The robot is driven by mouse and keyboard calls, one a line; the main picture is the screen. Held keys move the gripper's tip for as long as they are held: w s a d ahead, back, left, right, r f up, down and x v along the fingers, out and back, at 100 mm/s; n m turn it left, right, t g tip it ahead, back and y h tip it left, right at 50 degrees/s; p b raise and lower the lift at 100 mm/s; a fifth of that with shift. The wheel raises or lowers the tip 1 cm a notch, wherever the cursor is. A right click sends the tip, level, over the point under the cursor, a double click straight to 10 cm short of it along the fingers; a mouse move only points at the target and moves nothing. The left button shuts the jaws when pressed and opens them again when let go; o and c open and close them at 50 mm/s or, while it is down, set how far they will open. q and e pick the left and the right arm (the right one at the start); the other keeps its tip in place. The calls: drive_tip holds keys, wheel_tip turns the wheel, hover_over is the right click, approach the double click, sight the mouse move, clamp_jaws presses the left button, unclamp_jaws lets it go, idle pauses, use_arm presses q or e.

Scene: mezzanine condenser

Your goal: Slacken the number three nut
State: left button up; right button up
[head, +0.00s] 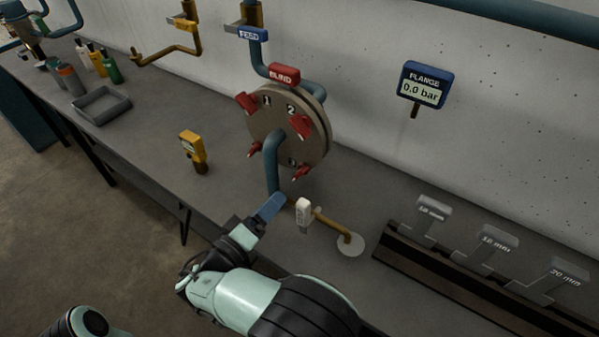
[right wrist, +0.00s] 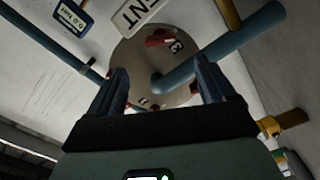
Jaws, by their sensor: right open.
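The round tan flange (head: 262,123) with the red BLIND tag stands upright on the bench, with red nuts or studs around its face. The numbers 1 and 2 show at its top. A red nut (head: 300,173) sits at the lower right beside a partly hidden number. In the right wrist view the number 3 is legible on the flange (right wrist: 185,95), with a red nut (right wrist: 159,38) near it. My right gripper (head: 270,207) is open and empty, below and in front of the flange, apart from it. Its fingers (right wrist: 163,85) show in the wrist view. My left gripper is out of view.
A blue pipe (head: 271,165) crosses the flange front. The white VENT tag (head: 303,209) and brass pipe (head: 331,226) stand close right of my gripper. The gauge (head: 424,88) reads 0.0 bar. A rack (head: 450,270) holds size-labelled pieces, one 20 mm. A yellow device (head: 193,148) stands left.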

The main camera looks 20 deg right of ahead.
sight(297, 177)
drive_tip(key=p+x, duration=0.1)
drive_tip(key=x, duration=1)
drive_tip(key=shift+w+d, duration=0.2)
drive_tip(key=c, duration=1.1)
